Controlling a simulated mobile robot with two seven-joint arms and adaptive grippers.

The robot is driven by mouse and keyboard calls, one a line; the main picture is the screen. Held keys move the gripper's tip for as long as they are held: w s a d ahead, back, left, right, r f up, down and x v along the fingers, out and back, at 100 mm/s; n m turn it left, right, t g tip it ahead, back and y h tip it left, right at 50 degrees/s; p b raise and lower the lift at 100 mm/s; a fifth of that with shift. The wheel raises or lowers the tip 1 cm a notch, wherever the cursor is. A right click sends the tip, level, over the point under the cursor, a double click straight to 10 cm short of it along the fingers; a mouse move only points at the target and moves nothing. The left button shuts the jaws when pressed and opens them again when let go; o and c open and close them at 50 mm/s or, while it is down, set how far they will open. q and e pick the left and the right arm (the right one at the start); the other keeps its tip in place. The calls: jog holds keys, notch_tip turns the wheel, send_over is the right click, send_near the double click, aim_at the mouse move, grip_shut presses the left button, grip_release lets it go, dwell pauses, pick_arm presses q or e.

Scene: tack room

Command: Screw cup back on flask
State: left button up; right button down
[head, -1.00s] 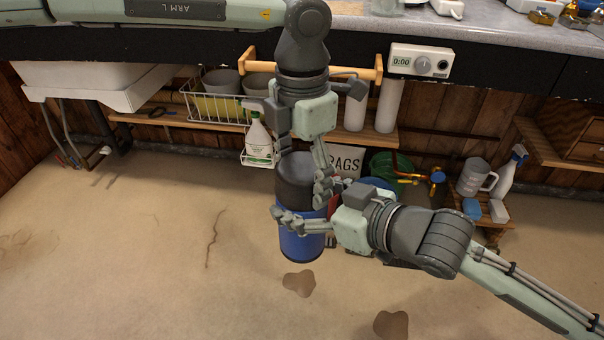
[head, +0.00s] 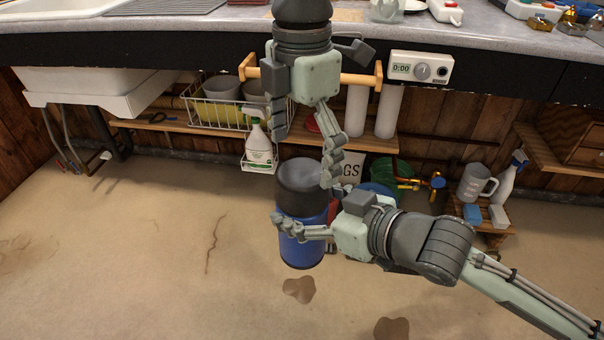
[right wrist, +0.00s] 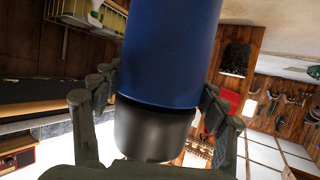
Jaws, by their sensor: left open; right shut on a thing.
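The flask (head: 302,250) is a blue cylinder held upright above the floor. The dark grey cup (head: 299,180) sits over its top end; I cannot tell how tightly it is seated. My right gripper (head: 303,224) is shut on the blue body from the right, with one finger across its front and the other mostly hidden. In the right wrist view the flask (right wrist: 172,50) hangs between the fingers, with the dark cup (right wrist: 153,132) at its lower end in the picture. My left gripper (head: 304,155) is open above the cup, fingers pointing down, its right fingertip close beside the cup's upper right edge.
The counter (head: 200,27) spans the back, with a timer (head: 421,68) and a wooden rail (head: 350,79) on its front. A wire basket (head: 222,110) and a spray bottle (head: 258,145) are behind the left gripper. The left floor is clear.

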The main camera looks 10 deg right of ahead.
pick_arm(q)
notch_tip(320, 180, up, 6)
jog(key=shift+r, duration=0.15)
dwell(0.6)
